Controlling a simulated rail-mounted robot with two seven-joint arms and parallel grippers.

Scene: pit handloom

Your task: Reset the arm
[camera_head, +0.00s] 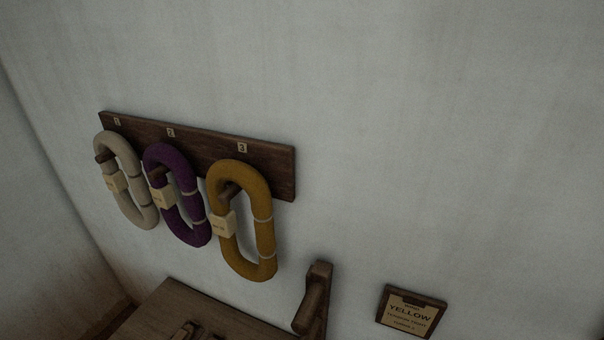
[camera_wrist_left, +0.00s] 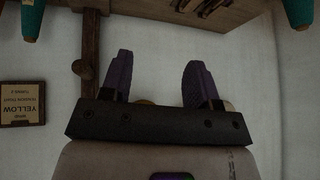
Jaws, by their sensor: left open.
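My left gripper (camera_wrist_left: 160,80) shows in the left wrist view. Its two purple-padded fingers stand well apart with nothing between them, and bare grey wall shows behind. It touches nothing that I can see. Neither gripper shows in the head view, and my right gripper is in no frame.
A dark peg board (camera_head: 200,152) on the wall carries a cream hank (camera_head: 144,208), a purple hank (camera_head: 193,208) and a yellow hank (camera_head: 265,240). Below are a wooden bench (camera_head: 165,303), a wooden bracket (camera_head: 315,300) and a "YELLOW" sign (camera_head: 410,312). The upper wall is clear.

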